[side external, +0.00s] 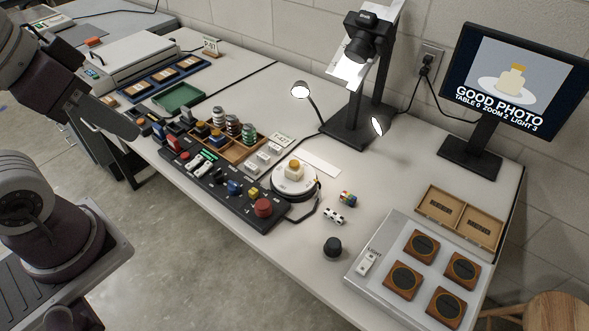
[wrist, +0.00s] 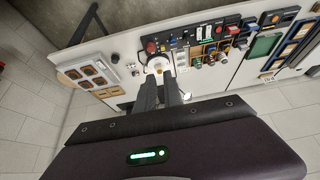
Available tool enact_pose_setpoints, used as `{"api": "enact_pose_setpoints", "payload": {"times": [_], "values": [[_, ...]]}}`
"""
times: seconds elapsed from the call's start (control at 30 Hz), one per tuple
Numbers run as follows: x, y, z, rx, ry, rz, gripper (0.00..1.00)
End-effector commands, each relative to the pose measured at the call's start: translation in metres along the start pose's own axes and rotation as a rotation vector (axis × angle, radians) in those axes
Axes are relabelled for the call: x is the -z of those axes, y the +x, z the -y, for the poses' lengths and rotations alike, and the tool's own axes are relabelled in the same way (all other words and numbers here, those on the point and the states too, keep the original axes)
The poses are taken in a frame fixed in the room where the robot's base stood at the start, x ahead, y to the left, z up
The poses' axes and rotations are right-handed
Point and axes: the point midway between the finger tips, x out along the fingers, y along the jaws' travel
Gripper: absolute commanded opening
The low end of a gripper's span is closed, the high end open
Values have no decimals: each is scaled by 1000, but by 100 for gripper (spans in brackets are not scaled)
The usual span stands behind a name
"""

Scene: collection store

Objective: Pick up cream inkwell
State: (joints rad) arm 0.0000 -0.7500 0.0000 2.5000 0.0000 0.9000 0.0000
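The cream inkwell (side external: 294,172) has a squat cream body and a yellow-orange top. It stands upright on a round white turntable (side external: 309,190) near the middle of the table. In the wrist view the inkwell (wrist: 159,70) is small and lies beyond my fingertips. My gripper (wrist: 158,80) shows two dark fingers with a gap between them, open and empty. In the side view my arm is at the upper left, well away from the inkwell and not touching it.
A black control panel (side external: 216,183) with knobs and a red button borders the turntable. A wooden tray (side external: 233,154) of stacked discs stands behind it. A camera stand (side external: 351,130) and two lamps stand at the back. A monitor (side external: 515,65) reads "GOOD PHOTO". A black knob (side external: 332,246) stands in front.

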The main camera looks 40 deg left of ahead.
Motion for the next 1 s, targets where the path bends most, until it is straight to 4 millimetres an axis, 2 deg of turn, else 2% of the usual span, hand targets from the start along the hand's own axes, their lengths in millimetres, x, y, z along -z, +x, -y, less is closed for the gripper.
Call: {"api": "enact_pose_setpoints", "payload": {"times": [0.03, 0.23, 0.53, 0.57, 0.67, 0.77, 0.8, 0.87, 0.9, 0.97, 1.0], "values": [[0, 0, 0, 0, 0, 0, 24], [0, 0, 0, 0, 0, 0, 62], [2, 0, 0, -1, -10, 3, 62], [7, 0, 0, -2, -27, 9, 62], [41, 8, -3, -8, -176, 62, 62], [97, 36, -7, 4, -436, 142, 62], [118, 54, -9, 17, -547, 174, 62], [146, 86, -13, 46, -711, 221, 62], [162, 111, -15, 71, -818, 250, 62], [181, 154, -20, 117, -977, 289, 62], [190, 185, -23, 153, -1083, 311, 62]]}}
